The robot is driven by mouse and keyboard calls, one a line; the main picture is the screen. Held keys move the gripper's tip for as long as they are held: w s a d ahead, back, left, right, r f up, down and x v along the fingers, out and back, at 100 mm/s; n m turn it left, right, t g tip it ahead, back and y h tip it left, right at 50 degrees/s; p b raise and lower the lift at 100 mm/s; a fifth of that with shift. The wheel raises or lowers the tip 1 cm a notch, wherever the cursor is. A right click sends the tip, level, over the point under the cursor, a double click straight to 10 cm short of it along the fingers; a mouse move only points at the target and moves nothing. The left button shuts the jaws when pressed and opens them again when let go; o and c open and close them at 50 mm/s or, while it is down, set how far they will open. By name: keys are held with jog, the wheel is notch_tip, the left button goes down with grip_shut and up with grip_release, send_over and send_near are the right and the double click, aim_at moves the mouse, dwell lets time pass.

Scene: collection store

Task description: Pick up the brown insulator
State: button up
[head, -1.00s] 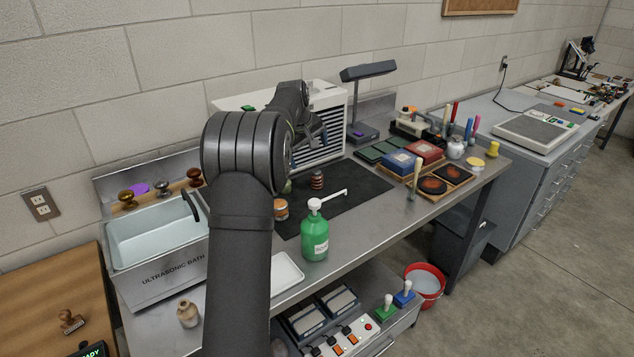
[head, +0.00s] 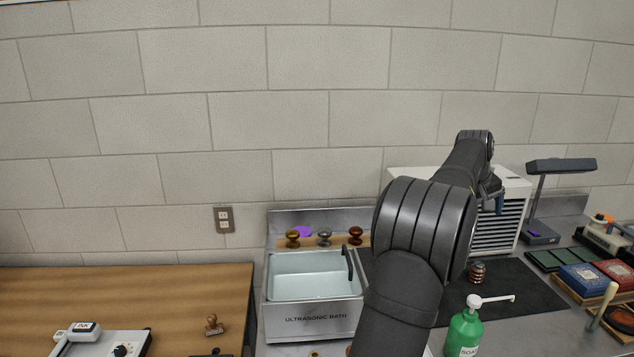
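A small ribbed brown insulator (head: 478,272) with pale bands stands on the dark mat (head: 525,285), just right of my arm's large joint. My gripper (head: 492,195) is at the far end of my arm, in front of the white louvred unit and higher in the picture than the insulator. It is small and mostly hidden by my own arm links, so its fingers cannot be made out. The part of the mat behind my arm is hidden.
A green soap bottle (head: 464,332) stands on the bench at the mat's front. The ultrasonic bath (head: 315,318) is left of my arm. The louvred unit (head: 510,228) and a lamp (head: 545,232) stand behind the mat; blue and red boxes (head: 583,278) are right.

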dwell(0.3)
jog(key=c, duration=0.8)
jog(key=shift+o, duration=0.2)
jog(key=m+g, duration=0.2)
jog(key=m, duration=1.5)
send_near(479, 263)
jog(key=shift+m, duration=0.3)
jog(key=x, duration=0.5)
jog(key=shift+h, duration=0.3)
jog(key=shift+x, duration=2.55)
